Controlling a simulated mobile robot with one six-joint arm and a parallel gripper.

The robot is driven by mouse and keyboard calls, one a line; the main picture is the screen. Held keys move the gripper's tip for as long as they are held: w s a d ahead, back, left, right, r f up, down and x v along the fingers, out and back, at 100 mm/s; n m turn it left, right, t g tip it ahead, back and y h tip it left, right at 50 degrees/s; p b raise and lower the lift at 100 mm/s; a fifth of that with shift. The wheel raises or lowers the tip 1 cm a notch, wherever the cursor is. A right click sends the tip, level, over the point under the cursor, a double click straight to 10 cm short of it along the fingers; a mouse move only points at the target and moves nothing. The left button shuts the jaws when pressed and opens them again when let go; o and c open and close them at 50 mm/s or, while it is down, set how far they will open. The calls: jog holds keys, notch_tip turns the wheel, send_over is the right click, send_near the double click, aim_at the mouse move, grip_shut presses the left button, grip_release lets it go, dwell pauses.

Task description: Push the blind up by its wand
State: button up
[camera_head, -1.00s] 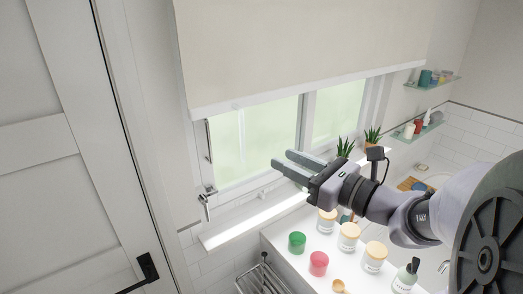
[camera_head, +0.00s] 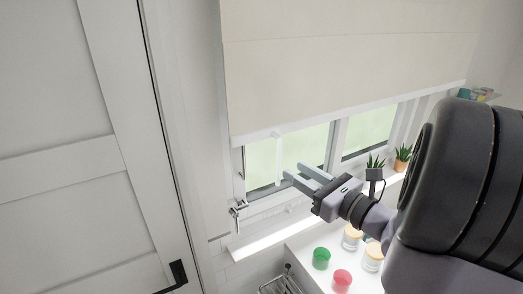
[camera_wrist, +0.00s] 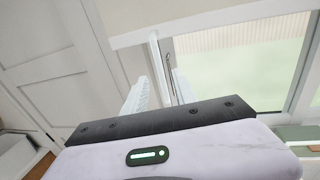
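The cream roller blind (camera_head: 345,65) hangs over the upper part of the window. Its white bottom bar (camera_head: 345,114) also shows in the wrist view (camera_wrist: 145,36). A thin pale wand (camera_head: 278,160) hangs from the bar near its left end, in front of the glass. My gripper (camera_head: 294,170) is below the bar, its fingers apart and pointing left at the wand's lower part. In the wrist view the wand (camera_wrist: 159,62) shows between the two fingers. I cannot tell if either finger touches it.
A window latch (camera_head: 237,209) and the white sill (camera_head: 262,238) are below left. Potted plants (camera_head: 402,158) stand right of my gripper. A green jar (camera_head: 321,258), a pink jar (camera_head: 342,280) and lidded jars stand on the counter below. A closed door (camera_head: 100,150) fills the left.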

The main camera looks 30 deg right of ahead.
jog(key=w+a+p, duration=0.1)
jog(key=w, duration=0.9)
jog(key=shift+a, duration=0.2)
grip_shut()
dwell(0.8)
